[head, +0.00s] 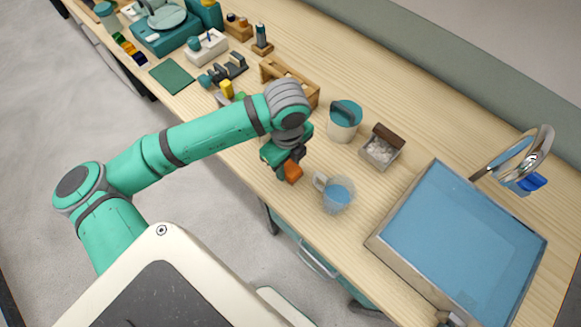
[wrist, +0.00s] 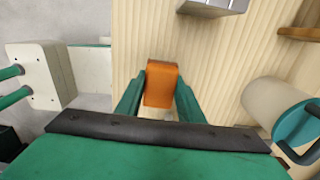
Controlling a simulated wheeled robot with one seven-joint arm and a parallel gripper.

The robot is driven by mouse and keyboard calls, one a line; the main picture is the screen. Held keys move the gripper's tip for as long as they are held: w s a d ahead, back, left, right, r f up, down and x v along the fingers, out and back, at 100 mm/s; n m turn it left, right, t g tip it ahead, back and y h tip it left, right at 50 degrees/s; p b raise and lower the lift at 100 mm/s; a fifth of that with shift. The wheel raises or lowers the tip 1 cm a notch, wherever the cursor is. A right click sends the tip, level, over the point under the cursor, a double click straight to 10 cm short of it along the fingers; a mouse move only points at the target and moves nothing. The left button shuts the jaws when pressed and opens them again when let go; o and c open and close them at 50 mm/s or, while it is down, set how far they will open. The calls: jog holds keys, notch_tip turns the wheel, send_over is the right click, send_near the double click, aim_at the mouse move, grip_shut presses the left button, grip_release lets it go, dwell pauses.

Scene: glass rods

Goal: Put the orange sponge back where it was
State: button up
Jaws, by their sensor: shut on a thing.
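The orange sponge (head: 292,173) is a small orange block. It shows between my two green fingers in the wrist view (wrist: 161,83). My gripper (head: 284,160) is shut on it, with one finger on each side. My gripper hides part of the sponge in the head view.
A white bucket (head: 344,122) with a teal top and a small box (head: 381,150) of white pieces stand behind the beaker. A blue basin (head: 455,240) is at the right. A wooden rack (head: 290,80) stands behind my arm. Some bare table lies around my gripper.

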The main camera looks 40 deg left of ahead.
aim_at(288, 166)
jog(key=shift+f, duration=0.8)
jog(key=shift+d+f, duration=0.15)
jog(key=shift+f, duration=0.25)
jog(key=shift+s+f, duration=0.2)
jog(key=o, duration=1)
jog(key=shift+r, duration=0.1)
notch_tip(288, 166, up, 12)
jog(key=shift+w+r, duration=0.1)
jog(key=shift+r, duration=0.05)
